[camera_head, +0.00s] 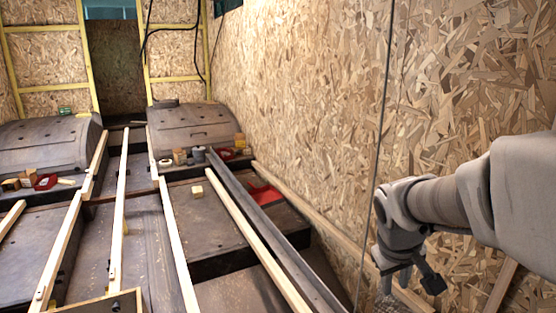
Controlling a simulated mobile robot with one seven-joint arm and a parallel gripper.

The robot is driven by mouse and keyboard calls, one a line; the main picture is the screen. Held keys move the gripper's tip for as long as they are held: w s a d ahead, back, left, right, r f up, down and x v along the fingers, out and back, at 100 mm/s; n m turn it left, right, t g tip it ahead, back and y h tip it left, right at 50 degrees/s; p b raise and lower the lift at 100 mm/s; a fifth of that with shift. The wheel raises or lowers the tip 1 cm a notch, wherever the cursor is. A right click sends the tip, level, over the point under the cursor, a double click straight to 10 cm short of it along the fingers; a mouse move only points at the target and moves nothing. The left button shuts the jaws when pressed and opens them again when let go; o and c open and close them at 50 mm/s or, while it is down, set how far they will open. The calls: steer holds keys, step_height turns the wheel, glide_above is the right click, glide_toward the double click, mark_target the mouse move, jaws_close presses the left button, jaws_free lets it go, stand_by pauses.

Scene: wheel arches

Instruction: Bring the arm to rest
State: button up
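My arm (440,200) reaches in from the right edge, in front of the chipboard wall. My gripper (409,284) hangs at its end, low in the right part of the head view, pointing down. Its fingers stand apart with a gap between them, and I see nothing held there. The finger ends are small and partly blurred against the wall.
The chipboard wall (300,90) stands close behind my arm. Wheel arches (190,125) (45,145) stand at the back. Long wooden battens (175,245) and a dark beam (260,225) lie along the floor. A red tray (264,198), a small wood block (197,191) and tape rolls (165,163) lie nearby.

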steer(key=s+a+r+m+t+y, duration=0.1)
steer(key=s+a+r, duration=0.25)
steer(key=s, duration=0.45)
steer(key=s+a+r+m+t+y, duration=0.1)
steer(key=s+a+r+y, duration=0.1)
steer(key=s+a, duration=0.4)
step_height(320, 180, up, 17)
steer(key=s+d+p, duration=0.1)
steer(key=p, duration=1.6)
steer(key=shift+s+d+f, duration=0.1)
steer(key=shift+d, duration=0.05)
